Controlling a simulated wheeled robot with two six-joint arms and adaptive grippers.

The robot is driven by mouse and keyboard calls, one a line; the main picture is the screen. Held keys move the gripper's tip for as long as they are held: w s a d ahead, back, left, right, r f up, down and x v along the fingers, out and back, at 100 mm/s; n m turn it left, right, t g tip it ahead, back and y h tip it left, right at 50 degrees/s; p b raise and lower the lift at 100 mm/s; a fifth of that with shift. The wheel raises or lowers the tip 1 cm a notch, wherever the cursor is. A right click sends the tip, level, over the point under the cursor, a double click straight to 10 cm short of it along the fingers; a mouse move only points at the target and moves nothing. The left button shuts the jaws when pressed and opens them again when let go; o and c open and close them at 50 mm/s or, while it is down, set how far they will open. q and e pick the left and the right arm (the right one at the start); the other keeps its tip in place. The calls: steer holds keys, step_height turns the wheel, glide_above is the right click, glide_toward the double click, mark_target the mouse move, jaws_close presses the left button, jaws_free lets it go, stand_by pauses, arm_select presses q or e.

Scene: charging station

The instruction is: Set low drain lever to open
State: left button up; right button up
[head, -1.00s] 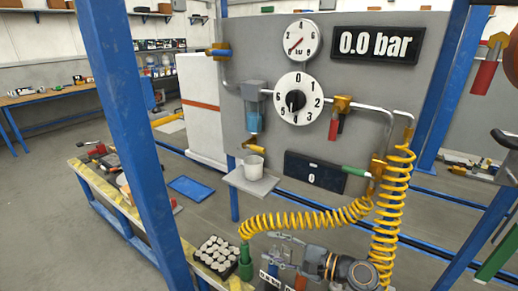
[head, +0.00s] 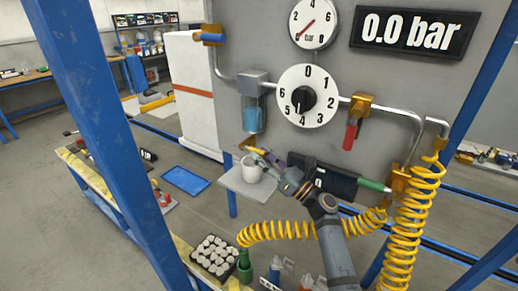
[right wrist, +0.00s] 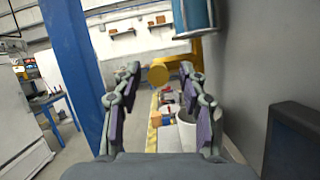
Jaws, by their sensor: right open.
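The low drain lever (head: 250,147) is a yellow piece below the blue filter bowl (head: 253,115), above the white cup (head: 251,168) in the head view. In the right wrist view, the lever's round yellow end (right wrist: 158,75) shows between my fingertips, seen nearly end on. My right gripper (head: 268,157) is open and close to the lever, to its right. In the right wrist view its two fingers (right wrist: 160,78) stand apart with nothing held between them. I cannot tell whether a finger touches the lever. My left gripper is not in view.
The cup stands on a small grey shelf (head: 246,190) just under the lever. A dark display box (head: 330,183) sits behind my right arm. Yellow coiled hose (head: 407,225) hangs at the right. A red-handled valve (head: 351,134) and dial (head: 308,95) are higher up.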

steer(key=shift+w+a+r, duration=0.25)
steer(key=shift+a+r, duration=0.15)
steer(key=shift+a, duration=0.1)
steer(key=shift+w+a, duration=0.1)
steer(key=shift+w, duration=0.1)
steer(key=shift+c, duration=1)
steer(key=c, duration=0.5)
jaws_close()
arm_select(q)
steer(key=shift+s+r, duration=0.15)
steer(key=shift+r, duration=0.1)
